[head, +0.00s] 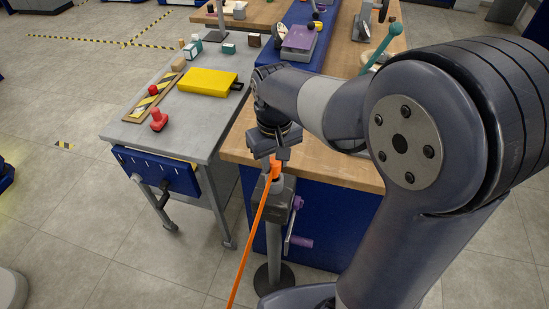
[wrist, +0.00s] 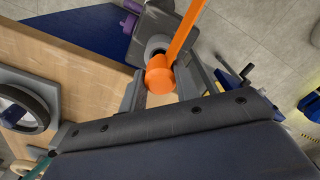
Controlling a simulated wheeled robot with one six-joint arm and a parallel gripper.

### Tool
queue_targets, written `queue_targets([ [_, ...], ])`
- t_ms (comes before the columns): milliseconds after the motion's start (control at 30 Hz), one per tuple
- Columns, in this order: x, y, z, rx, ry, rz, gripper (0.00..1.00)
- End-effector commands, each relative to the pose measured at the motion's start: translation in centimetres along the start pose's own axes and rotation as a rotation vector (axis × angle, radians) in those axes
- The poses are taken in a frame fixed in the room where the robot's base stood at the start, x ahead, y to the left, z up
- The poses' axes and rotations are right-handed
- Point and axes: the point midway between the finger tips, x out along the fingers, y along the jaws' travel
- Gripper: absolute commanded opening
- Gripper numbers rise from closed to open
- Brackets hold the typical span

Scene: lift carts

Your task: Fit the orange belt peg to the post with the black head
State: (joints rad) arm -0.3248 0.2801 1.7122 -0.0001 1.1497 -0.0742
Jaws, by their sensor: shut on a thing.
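My gripper (head: 275,162) points down at the near edge of the wooden-topped cart and is shut on the orange belt peg (head: 275,168). In the wrist view the round orange peg (wrist: 160,76) sits between my two fingers (wrist: 163,88). The orange belt (head: 249,238) runs from it down to the lower left. Directly below the peg is a post (head: 274,250) with a dark grey head (head: 279,206) and a lighter grey collar. The collar (wrist: 156,45) shows just behind the peg in the wrist view. I cannot tell whether peg and collar touch.
A purple-handled crank (head: 300,241) sits right of the post head. The wooden-topped blue cart (head: 330,168) is close behind. Left of it, a grey table (head: 195,115) bears a yellow case (head: 208,82) and a red knobbed piece (head: 158,120). The floor at front left is clear.

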Motion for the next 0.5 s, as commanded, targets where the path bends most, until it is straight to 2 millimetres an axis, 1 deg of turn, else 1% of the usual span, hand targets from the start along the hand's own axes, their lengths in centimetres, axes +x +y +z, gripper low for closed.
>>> queue_targets([
  [500,1.7,0.0,0.0,0.000,0.000,0.000,0.06],
])
